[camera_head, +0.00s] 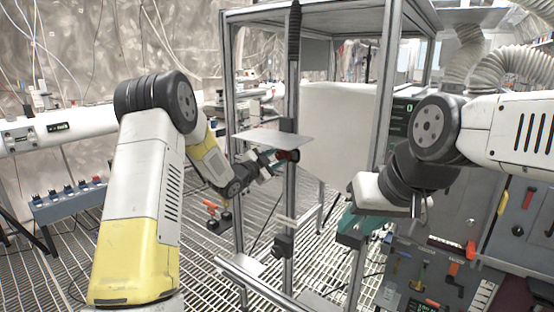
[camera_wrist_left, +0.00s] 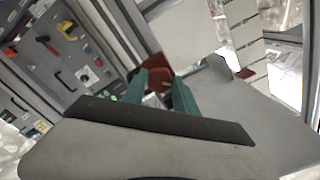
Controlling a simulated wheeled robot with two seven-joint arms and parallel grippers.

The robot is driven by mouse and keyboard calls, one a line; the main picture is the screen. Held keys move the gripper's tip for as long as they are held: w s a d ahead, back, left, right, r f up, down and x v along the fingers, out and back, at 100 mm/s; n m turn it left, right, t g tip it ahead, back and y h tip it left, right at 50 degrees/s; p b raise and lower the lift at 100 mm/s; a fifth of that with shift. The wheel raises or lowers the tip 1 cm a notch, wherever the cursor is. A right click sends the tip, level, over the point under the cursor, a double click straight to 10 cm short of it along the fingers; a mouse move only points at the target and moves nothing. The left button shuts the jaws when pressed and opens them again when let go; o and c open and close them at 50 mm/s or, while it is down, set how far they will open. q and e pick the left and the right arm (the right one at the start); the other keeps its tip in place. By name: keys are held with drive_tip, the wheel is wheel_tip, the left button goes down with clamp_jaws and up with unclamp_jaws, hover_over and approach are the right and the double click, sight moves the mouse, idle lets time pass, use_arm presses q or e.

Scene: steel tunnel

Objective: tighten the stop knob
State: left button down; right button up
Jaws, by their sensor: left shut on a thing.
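My right gripper (camera_head: 352,230), with teal fingers, hangs low at the right, apart from the knob. Its finger gap cannot be made out.
A black knob (camera_head: 283,245) sits lower on the same post. A tool panel (camera_head: 440,250) with coloured handles stands at the right. A white panel (camera_head: 340,130) is behind the frame. The floor is an open steel grating (camera_head: 215,285).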

use_arm(q)
drive_tip(key=shift+m, duration=0.5)
drive_tip(key=c, duration=1)
unclamp_jaws()
drive_tip(key=shift+o, duration=0.2)
drive_tip(key=shift+s, duration=0.1)
drive_tip(key=v, duration=0.7)
drive_tip(key=shift+s+a, duration=0.25)
